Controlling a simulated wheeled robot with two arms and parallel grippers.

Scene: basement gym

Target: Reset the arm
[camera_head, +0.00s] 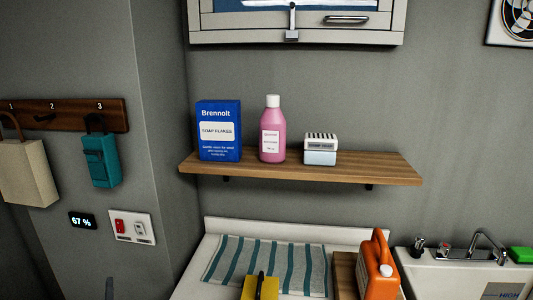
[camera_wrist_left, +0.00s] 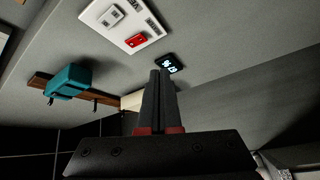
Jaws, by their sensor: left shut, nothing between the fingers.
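The fingers point towards the wall with the switch plate (camera_wrist_left: 125,22) and the small display (camera_wrist_left: 169,63). The rest of the left arm is hidden below the head view. My right gripper is in neither view.
A wooden shelf (camera_head: 390,166) holds a blue soap box (camera_head: 219,145), a pink bottle (camera_head: 272,138) and a small brush-like item (camera_head: 320,150). Below are a striped towel (camera_head: 222,262), an orange jug (camera_head: 378,275), a yellow item (camera_head: 250,289) and a sink (camera_head: 440,277).

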